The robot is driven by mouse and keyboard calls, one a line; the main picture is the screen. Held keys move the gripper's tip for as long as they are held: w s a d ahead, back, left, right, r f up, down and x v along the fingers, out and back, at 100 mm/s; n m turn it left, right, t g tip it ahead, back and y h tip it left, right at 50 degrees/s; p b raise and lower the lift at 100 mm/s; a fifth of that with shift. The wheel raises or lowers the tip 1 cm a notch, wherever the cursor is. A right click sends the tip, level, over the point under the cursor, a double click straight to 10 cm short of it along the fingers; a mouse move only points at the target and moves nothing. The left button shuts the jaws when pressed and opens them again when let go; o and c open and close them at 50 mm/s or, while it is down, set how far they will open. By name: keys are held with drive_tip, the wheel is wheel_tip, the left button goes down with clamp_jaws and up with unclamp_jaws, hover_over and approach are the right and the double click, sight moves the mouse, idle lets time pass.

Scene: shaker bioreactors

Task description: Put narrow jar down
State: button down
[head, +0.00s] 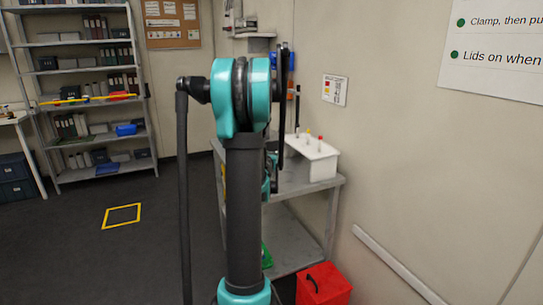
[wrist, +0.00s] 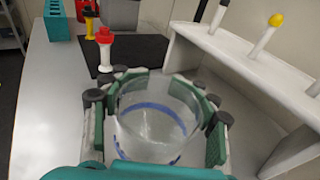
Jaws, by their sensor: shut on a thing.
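The narrow jar (wrist: 155,125) is a clear, round vessel with a blue band, seen from above in the wrist view. My gripper (wrist: 158,100) is shut on it, with green-padded fingers on both its left and right sides. The jar is over a light grey worktop (wrist: 50,110). I cannot tell whether its base touches the worktop. In the head view my arm hides the jar and most of the gripper.
A white peg rack (wrist: 250,68) stands close on the right. A red-and-white piece (wrist: 104,45), a dark mat (wrist: 140,54), a teal rack (wrist: 62,20) and a grey bin (wrist: 120,14) are beyond. The worktop at left is clear. A red box (head: 323,287) sits on the floor.

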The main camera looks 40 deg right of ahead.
drive_tip(key=shift+c, duration=2.3)
unclamp_jaws()
drive_tip(key=shift+f, duration=0.1)
drive_tip(key=shift+r, duration=0.2)
drive_tip(key=v, duration=1.2)
